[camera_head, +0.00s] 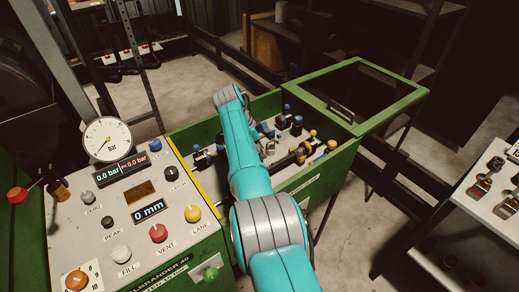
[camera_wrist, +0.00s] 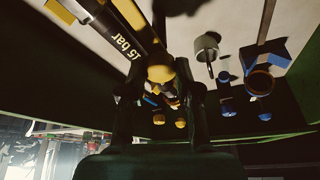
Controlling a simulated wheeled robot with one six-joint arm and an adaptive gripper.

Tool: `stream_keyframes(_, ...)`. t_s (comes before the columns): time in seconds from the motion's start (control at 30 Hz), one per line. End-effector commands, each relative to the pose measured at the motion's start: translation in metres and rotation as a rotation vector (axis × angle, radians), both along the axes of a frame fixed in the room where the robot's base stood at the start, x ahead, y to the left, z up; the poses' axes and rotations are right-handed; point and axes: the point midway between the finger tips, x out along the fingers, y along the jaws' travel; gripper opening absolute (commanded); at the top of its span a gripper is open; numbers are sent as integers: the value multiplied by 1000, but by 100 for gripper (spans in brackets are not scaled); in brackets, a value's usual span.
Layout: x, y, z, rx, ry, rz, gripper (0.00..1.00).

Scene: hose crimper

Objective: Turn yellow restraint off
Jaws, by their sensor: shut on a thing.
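In the wrist view my gripper (camera_wrist: 164,88) has its two dark fingers on either side of a yellow rounded piece (camera_wrist: 160,72). It is shut on this piece, though shadow hides the exact contact. A black cylinder (camera_wrist: 118,38) marked "bar" with yellow bands lies just beyond it. Two smaller yellow-tipped parts (camera_wrist: 181,123) show between the fingers. In the head view my teal arm reaches into the green crimper box (camera_head: 325,183), and the arm hides most of the gripper. Yellow-capped fittings (camera_head: 332,144) stand at the box's right side.
Blue-capped fittings (camera_head: 297,120) stand in the box, and blue parts (camera_wrist: 227,108) show in the wrist view. A control panel (camera_head: 130,235) with a gauge (camera_head: 107,139) stands left. A white shelf (camera_head: 475,205) is at right.

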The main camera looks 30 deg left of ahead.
Motion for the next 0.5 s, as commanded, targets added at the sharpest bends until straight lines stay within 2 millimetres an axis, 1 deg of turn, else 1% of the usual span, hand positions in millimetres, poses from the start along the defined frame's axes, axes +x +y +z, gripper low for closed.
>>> stream_keyframes(0.33,-1,-1,-2,-2,2,-2,0)
stream_keyframes(0.37,-1,-1,-2,-2,2,-2,37)
stream_keyframes(0.4,-1,-1,-2,-2,2,-2,47)
stream_keyframes(0.43,-1,-1,-2,-2,2,-2,55)
stream_keyframes(0.5,0,-1,-1,-2,2,-2,57)
